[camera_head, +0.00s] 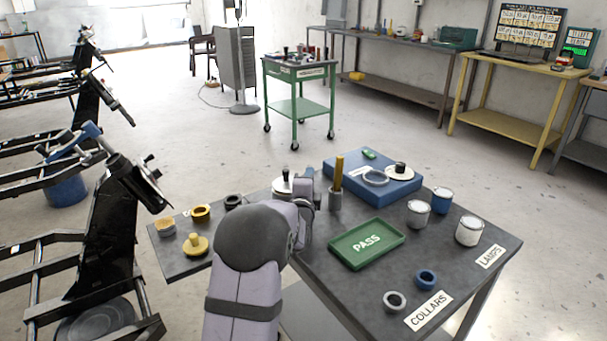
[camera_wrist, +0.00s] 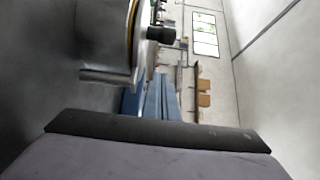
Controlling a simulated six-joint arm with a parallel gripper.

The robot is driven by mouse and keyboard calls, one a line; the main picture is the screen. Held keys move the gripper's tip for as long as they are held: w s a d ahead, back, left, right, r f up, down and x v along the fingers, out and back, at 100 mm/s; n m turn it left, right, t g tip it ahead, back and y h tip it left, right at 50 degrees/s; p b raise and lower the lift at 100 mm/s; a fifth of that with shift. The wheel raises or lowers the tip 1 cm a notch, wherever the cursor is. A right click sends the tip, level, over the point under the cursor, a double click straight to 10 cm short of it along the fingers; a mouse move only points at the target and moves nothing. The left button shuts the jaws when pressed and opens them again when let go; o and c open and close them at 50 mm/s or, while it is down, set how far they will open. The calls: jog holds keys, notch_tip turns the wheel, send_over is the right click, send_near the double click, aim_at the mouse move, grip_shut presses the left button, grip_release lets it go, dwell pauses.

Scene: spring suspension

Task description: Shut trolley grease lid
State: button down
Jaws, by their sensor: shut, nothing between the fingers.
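A low pale round pot or lid with an upright black knob (camera_head: 283,186) sits at the far edge of the near dark table, just beyond my arm. The wrist view, turned on its side, shows a round metal piece with a thin yellowish rim (camera_wrist: 132,25) and a black knob (camera_wrist: 161,34) close by. I cannot tell whether its lid is fully down. My gripper (camera_wrist: 150,125) shows as a dark bar across the bottom of the wrist view, shut and empty, close to the round piece; I cannot tell if they touch. In the head view my arm hides its fingertips.
A green trolley (camera_head: 298,108) stands farther back.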

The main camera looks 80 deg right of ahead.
aim_at(290, 181)
jog(key=s+a, duration=0.2)
jog(key=a, duration=0.1)
jog(key=s+a, duration=0.1)
jog(key=a, duration=0.1)
jog(key=shift+s+a, duration=0.2)
jog(key=shift+a, duration=0.05)
jog(key=w+a+p, duration=0.1)
jog(key=a, duration=0.1)
jog(key=w+a+p, duration=0.1)
jog(key=w+p, duration=0.1)
jog(key=shift+w+a+r, duration=0.1)
jog(key=shift+a+r, duration=0.1)
jog(key=shift+a, duration=0.15)
jog(key=shift+w+a+f, duration=0.15)
jog(key=shift+a+f, duration=0.05)
jog(key=shift+a, duration=0.15)
jog(key=d, duration=0.3)
jog(key=d+p, duration=0.1)
jog(key=d, duration=0.6)
jog(key=shift+w+d, duration=0.1)
jog(key=shift+w, duration=0.15)
jog(key=shift+w+a+p, duration=0.25)
jog(key=shift+w, duration=0.3)
jog(key=shift+w+a+p, duration=0.2)
jog(key=shift+w+p, duration=0.05)
jog(key=shift+w, duration=0.3)
jog(key=shift+w+a, duration=0.4)
jog(key=shift+w, duration=0.35)
